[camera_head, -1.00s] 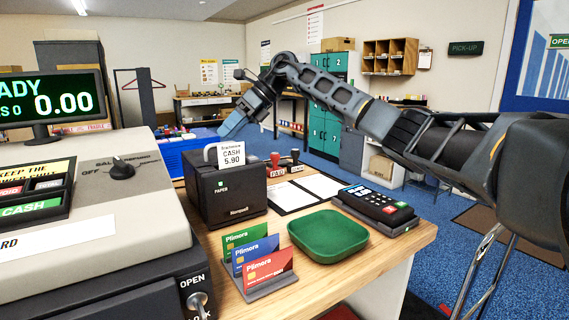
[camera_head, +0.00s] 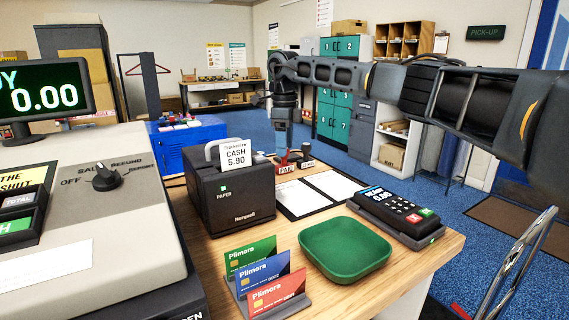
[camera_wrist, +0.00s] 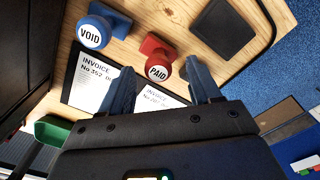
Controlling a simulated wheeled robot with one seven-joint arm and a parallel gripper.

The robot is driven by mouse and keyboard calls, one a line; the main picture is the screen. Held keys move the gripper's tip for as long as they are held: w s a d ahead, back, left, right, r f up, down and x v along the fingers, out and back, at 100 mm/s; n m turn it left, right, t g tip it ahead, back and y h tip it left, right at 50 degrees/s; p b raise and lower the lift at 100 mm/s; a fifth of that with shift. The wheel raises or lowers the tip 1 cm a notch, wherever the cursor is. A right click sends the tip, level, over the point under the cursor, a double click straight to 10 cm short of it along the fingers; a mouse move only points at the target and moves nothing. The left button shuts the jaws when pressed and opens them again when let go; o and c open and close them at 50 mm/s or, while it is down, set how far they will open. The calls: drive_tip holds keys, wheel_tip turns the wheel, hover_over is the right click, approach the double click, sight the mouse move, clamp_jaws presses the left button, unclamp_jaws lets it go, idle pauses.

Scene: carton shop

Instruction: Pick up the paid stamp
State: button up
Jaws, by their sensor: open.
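The paid stamp (camera_wrist: 158,62) is red with a round white PAID label. In the wrist view it lies between and just beyond my two blue fingertips, with a gap around it. In the head view its red, PAID-marked part (camera_head: 289,170) shows on the counter, partly hidden by my gripper (camera_head: 281,145), which points down over it. My gripper (camera_wrist: 160,72) is open and empty. The blue void stamp (camera_wrist: 93,33) stands to the left of the paid stamp in the wrist view.
Invoice sheets (camera_head: 325,188) on a dark board lie beside the stamps. A dark square pad (camera_wrist: 225,30) is on the other side. The black receipt printer (camera_head: 230,190), green tray (camera_head: 345,250) and card terminal (camera_head: 395,212) stand nearer on the counter.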

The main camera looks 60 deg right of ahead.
wheel_tip(320, 180, down, 3)
drive_tip(key=shift+a+r, duration=0.1)
drive_tip(key=shift+r, duration=0.05)
drive_tip(key=c, duration=1.1)
drive_tip(key=shift+r, duration=0.1)
drive_tip(key=shift+c, duration=0.2)
wheel_tip(320, 180, up, 10)
drive_tip(key=shift+f, duration=0.1)
